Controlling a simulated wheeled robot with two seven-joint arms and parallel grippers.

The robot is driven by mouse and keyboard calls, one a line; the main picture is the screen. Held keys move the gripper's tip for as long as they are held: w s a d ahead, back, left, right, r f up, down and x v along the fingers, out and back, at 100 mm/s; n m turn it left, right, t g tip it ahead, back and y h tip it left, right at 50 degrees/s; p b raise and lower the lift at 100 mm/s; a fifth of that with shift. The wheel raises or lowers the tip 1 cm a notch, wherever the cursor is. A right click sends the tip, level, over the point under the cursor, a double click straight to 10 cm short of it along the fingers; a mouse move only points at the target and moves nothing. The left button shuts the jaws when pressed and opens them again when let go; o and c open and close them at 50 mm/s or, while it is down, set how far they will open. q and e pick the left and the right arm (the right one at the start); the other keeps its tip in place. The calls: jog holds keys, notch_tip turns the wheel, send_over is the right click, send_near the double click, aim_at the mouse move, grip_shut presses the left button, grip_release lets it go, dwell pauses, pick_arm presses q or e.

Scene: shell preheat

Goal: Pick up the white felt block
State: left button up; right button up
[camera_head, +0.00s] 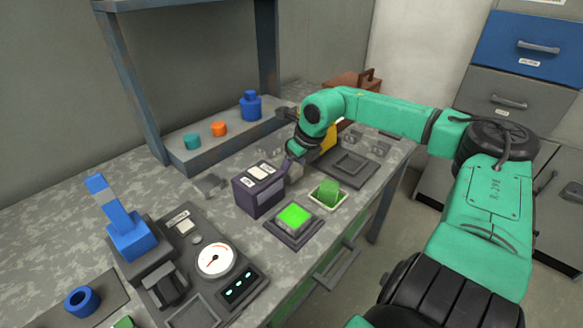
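I cannot make out a white felt block for certain. My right arm reaches in from the right over the bench, and my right gripper (291,163) points down just behind the dark box (259,192) with pale labels on top. Its fingertips are small and partly hidden, so I cannot tell whether they are open or hold anything. A green block (328,191) sits in a small cream tray (330,207) right of the box. My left gripper is not in view.
A lit green pad (294,216) lies in front of the box. A gauge console (215,260) and blue lever device (130,236) stand nearer left. A raised shelf (215,146) holds teal, orange and blue pieces. A grey square tray (349,164) lies beyond the cream tray.

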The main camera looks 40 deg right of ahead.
jog(key=c, duration=0.5)
notch_tip(320, 180, up, 20)
jog(key=shift+r+p, duration=0.1)
jog(key=shift+p, duration=0.6)
